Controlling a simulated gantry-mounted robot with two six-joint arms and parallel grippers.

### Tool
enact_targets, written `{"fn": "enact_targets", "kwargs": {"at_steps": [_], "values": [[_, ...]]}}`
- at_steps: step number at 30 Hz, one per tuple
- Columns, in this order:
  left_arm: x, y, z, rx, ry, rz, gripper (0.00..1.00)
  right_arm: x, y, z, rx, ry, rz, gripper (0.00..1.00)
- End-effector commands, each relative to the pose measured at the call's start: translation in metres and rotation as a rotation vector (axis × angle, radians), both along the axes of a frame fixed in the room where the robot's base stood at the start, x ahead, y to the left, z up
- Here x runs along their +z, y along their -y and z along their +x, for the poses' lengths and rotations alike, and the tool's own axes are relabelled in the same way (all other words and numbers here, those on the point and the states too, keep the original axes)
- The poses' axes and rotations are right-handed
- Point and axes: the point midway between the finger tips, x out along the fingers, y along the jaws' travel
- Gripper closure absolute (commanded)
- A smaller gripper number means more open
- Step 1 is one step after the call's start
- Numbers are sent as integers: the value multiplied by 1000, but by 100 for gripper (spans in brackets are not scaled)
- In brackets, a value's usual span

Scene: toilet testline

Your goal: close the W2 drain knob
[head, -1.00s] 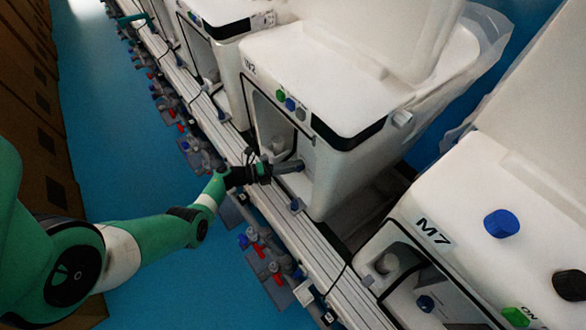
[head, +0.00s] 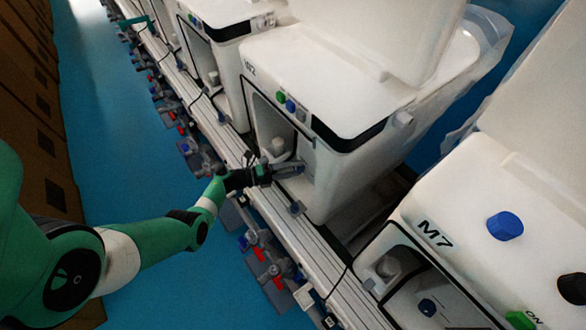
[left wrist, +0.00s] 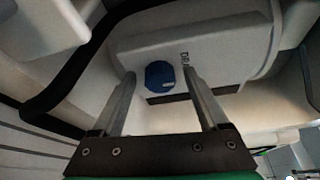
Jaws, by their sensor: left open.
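The W2 unit (head: 325,70) is the white toilet test station in the middle of the head view, with an open front recess. The drain knob (left wrist: 160,75) is a small blue round knob on a white block lettered "DRA…" in the left wrist view. A light mark shows on the knob's lower right. My left gripper (head: 298,168) reaches into the W2 recess in the head view. In the left wrist view its two fingers (left wrist: 158,84) are open, one on each side of the knob, and look apart from it. The knob is hidden in the head view. My right gripper is not in view.
Green and blue buttons (head: 285,101) sit on W2's front, above the recess. The M7 unit (head: 470,215) stands at the lower right. A pale rail (head: 290,225) with valves and hoses runs along the units' fronts. The blue floor (head: 120,150) is clear to the left.

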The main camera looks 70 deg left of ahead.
Motion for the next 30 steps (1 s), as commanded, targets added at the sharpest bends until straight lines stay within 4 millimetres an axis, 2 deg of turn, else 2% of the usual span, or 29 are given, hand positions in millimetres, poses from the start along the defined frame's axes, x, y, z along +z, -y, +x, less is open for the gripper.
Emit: {"fn": "enact_targets", "kwargs": {"at_steps": [5, 8, 18, 21, 25, 30], "values": [[1, -1, -4, 1, -1, 0, 23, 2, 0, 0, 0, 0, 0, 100], [3, -4, -15, 4, -1, 1, 23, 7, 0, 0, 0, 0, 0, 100], [7, -15, -92, 6, 0, -1, 23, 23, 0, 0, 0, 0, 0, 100], [7, -17, -106, 4, 0, 0, 23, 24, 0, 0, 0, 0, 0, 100], [6, -17, -115, 1, -1, 0, 23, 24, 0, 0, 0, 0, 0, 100], [6, -17, -115, 0, 0, 0, 23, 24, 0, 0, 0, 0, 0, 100]]}}
